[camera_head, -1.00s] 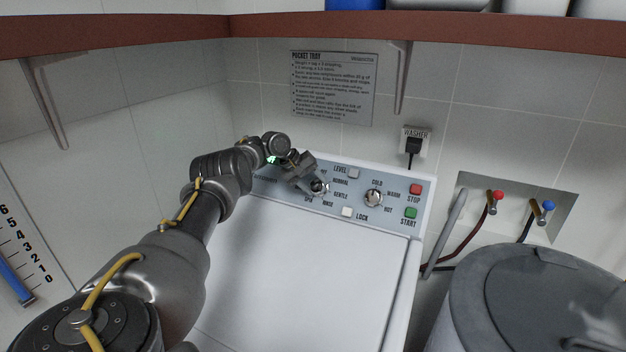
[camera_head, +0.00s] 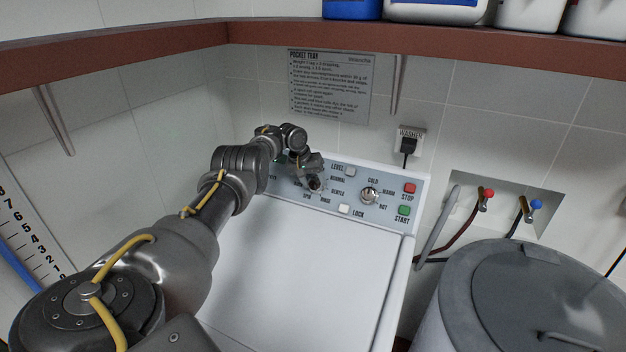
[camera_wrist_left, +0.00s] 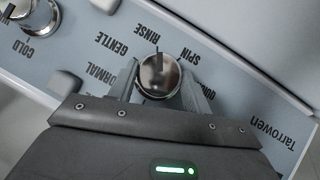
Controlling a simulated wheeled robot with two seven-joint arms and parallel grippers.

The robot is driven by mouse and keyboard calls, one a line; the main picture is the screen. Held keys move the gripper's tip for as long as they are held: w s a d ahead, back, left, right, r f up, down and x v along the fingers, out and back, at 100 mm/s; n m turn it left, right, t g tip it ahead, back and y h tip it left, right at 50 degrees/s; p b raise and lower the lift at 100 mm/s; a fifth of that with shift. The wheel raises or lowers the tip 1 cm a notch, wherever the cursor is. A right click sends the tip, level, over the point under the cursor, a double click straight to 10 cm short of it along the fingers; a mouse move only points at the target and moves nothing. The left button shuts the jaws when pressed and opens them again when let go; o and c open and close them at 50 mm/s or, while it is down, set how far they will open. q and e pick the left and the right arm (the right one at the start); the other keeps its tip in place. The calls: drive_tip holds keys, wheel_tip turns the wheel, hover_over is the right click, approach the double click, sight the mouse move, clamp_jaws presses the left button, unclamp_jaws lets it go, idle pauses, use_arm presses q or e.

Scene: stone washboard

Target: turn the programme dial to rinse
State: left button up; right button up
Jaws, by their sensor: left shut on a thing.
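The programme dial (camera_head: 315,184) is a round metal knob on the washer's blue-grey panel, ringed by labels including NORMAL, GENTLE, RINSE and SPIN. In the left wrist view the dial (camera_wrist_left: 159,76) sits between the two fingers of my left gripper (camera_wrist_left: 158,88), which is shut on it. Its dark pointer line faces up the picture, towards the RINSE and SPIN labels and closer to RINSE. My right gripper is not in view.
A second dial (camera_head: 369,196), for temperature, is right of the programme dial. The LEVEL button (camera_head: 350,171), LOCK button (camera_head: 344,209), red STOP (camera_head: 409,188) and green START (camera_head: 404,210) are nearby. A shelf (camera_head: 420,66) runs above; a grey lidded bin (camera_head: 520,290) stands right.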

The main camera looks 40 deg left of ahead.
use_arm(q)
drive_tip(key=o, duration=1)
drive_tip(key=shift+w+f, duration=0.1)
drive_tip(key=shift+r, duration=0.4)
drive_tip(key=v, duration=1)
